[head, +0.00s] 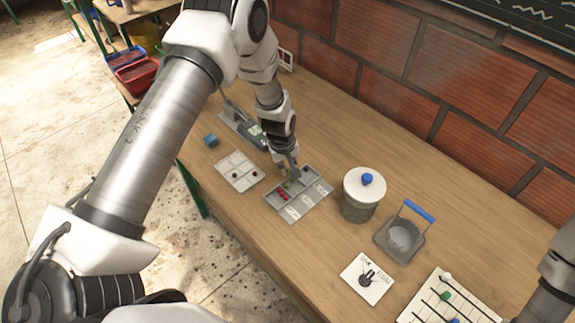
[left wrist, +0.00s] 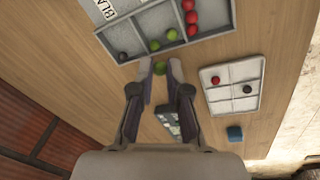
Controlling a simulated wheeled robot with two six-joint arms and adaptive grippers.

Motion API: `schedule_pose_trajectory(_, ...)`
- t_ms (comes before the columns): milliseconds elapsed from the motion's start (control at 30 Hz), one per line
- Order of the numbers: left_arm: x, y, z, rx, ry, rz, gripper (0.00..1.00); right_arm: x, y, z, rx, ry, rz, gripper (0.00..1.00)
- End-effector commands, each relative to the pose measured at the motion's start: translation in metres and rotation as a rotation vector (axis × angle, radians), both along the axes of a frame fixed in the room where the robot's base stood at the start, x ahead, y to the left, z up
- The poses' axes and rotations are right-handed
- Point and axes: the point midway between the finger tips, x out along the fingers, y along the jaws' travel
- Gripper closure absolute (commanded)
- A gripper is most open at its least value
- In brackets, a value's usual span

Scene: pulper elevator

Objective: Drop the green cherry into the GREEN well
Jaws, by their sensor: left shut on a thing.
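A green cherry (left wrist: 160,68) is pinched between the fingertips of my left gripper (left wrist: 163,74), which is shut on it. In the head view my left gripper (head: 286,172) hangs over the back edge of the grey sorting tray (head: 293,215). In the left wrist view the tray's rim (left wrist: 188,42) lies just beyond the held cherry. The middle well holds green cherries (left wrist: 155,46), the well right of it red cherries (left wrist: 192,18), and the left one a black cherry (left wrist: 123,56). Only part of my right arm shows; its gripper is out of view.
A pale divided tray (head: 238,183) with red and black cherries lies left of the sorting tray, near a blue cube (head: 211,140). A lidded pot (head: 359,203) and a blue-handled grey container (head: 400,240) stand to the right. A brick wall (head: 440,80) rises behind.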

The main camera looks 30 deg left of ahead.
Motion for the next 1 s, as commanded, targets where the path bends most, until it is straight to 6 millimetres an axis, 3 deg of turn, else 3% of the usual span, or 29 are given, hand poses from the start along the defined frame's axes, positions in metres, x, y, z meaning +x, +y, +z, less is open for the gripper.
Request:
schedule_pose_trajectory(267, 0.0, 0.0, -0.005, 0.0, 0.0, 0.0, 0.93, 0.0, 0.0, -0.004, 0.0, -0.001, 0.0, 1.0)
schedule_pose_trajectory(367, 0.0, 0.0, -0.005, 0.0, 0.0, 0.0, 0.6, 0.0, 0.0, -0.004, 0.0, 0.0, 0.0, 1.0)
schedule_pose_trajectory(400, 0.0, 0.0, -0.005, 0.0, 0.0, 0.0, 0.56, 0.0, 0.0, -0.004, 0.0, 0.0, 0.0, 1.0)
schedule_pose_trajectory(767, 0.0, 0.0, 0.002, 0.0, -0.001, 0.0, 0.56, 0.0, 0.0, -0.004, 0.0, 0.0, 0.0, 1.0)
schedule_pose_trajectory(1000, -0.008, 0.002, 0.054, -0.001, -0.004, -0.001, 0.56, 0.0, 0.0, -0.004, 0.0, 0.0, 0.0, 1.0)
